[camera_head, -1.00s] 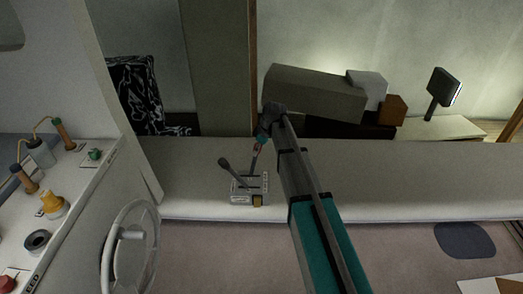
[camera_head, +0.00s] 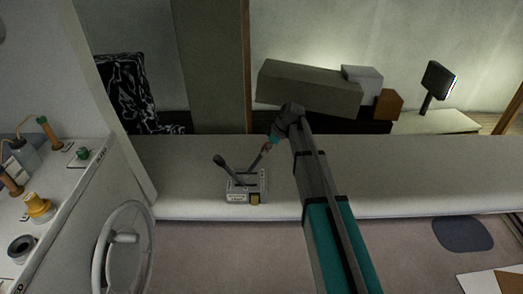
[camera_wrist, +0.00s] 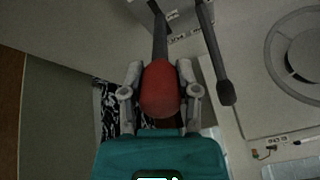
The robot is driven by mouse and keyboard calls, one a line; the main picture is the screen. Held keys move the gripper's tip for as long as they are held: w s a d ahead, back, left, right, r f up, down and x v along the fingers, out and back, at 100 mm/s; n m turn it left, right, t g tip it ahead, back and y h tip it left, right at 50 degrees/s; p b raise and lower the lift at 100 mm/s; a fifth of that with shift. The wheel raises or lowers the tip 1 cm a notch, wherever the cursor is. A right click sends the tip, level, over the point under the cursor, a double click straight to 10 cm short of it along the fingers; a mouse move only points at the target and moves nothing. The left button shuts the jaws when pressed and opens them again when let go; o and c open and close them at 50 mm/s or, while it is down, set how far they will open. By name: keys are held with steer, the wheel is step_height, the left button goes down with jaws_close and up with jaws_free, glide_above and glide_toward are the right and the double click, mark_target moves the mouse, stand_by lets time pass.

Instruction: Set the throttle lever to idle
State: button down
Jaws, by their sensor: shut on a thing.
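The throttle control box (camera_head: 246,187) sits on the pale bench, with two levers rising from it. The lever with the red knob leans to the right in the head view. Its red knob (camera_wrist: 160,88) fills the middle of the wrist view, and its dark shaft runs down to the box (camera_wrist: 178,22). My gripper (camera_wrist: 160,95) is shut on this red knob, one finger on each side. In the head view my gripper (camera_head: 270,143) is at the lever's top, mostly covering the knob. The second lever, with a black knob (camera_head: 219,160), leans left and is free.
A steering wheel (camera_head: 123,245) stands left of the bench, beside a white console (camera_head: 60,215) with several knobs and handles. Grey and brown boxes (camera_head: 308,88) lie behind my arm. The black-knobbed lever (camera_wrist: 226,94) is close to my gripper's right side.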

steer(key=shift+d, duration=0.1)
stand_by(0.3)
steer(key=shift+c, duration=1.6)
jaws_free()
steer(key=shift+w, duration=0.1)
steer(key=s+d+m+h, duration=0.2)
steer(key=s+d+m, duration=0.2)
steer(key=s, duration=0.4)
steer(key=s+d+f+m+h, duration=0.1)
steer(key=s+d+m, duration=0.4)
steer(key=s, duration=0.3)
steer(key=s+d+f+m+h, duration=0.1)
steer(key=s+d+m, duration=0.3)
steer(key=s, duration=0.5)
steer(key=shift+d+h, duration=0.8)
steer(key=shift+s+f, duration=0.1)
